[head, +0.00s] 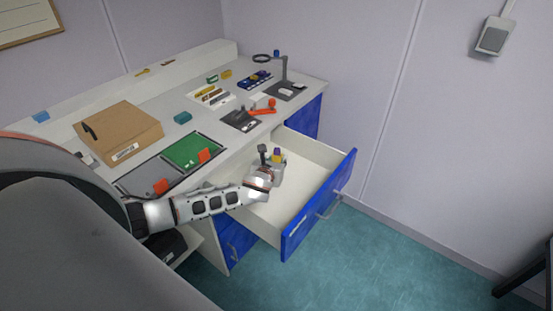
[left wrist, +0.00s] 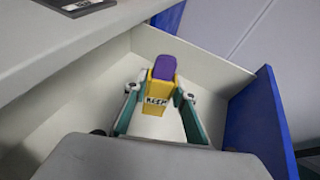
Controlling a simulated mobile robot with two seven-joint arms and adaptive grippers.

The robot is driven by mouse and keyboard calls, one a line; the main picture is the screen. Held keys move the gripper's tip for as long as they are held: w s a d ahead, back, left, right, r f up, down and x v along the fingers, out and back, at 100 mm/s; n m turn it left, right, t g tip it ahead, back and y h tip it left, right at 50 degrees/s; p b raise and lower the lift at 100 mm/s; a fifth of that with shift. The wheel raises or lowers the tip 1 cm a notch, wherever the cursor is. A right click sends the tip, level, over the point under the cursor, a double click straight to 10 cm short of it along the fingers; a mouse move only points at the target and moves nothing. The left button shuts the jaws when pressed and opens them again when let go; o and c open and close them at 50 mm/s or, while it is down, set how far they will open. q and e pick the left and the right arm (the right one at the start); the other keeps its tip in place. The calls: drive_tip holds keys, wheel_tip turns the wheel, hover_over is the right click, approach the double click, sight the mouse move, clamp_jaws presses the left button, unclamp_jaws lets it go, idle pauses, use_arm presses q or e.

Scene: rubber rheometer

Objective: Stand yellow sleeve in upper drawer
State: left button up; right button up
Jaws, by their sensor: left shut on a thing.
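The yellow sleeve (left wrist: 158,92) has a purple top (left wrist: 164,67) and dark lettering on its side. My left gripper (left wrist: 158,104) is shut on it, with a finger on each side. In the left wrist view the sleeve is over the drawer's pale floor; whether its lower end touches the floor is hidden. In the head view the sleeve (head: 278,155) shows small at my left gripper (head: 275,165), inside the outline of the open upper drawer (head: 318,208). The drawer has a blue front and white walls. My right gripper is not in view.
The workbench (head: 222,118) borders the drawer. On it are a cardboard box (head: 118,133), a green mat (head: 194,151), a teal block (head: 183,118), an orange-handled tool (head: 263,107) and a magnifier stand (head: 284,70). The drawer floor near its front is clear.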

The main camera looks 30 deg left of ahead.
use_arm(q)
drive_tip(key=shift+w+a+f, duration=0.1)
drive_tip(key=shift+a, duration=0.15)
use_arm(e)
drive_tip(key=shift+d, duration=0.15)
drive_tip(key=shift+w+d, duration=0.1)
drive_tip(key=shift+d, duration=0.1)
use_arm(q)
drive_tip(key=shift+f, duration=0.15)
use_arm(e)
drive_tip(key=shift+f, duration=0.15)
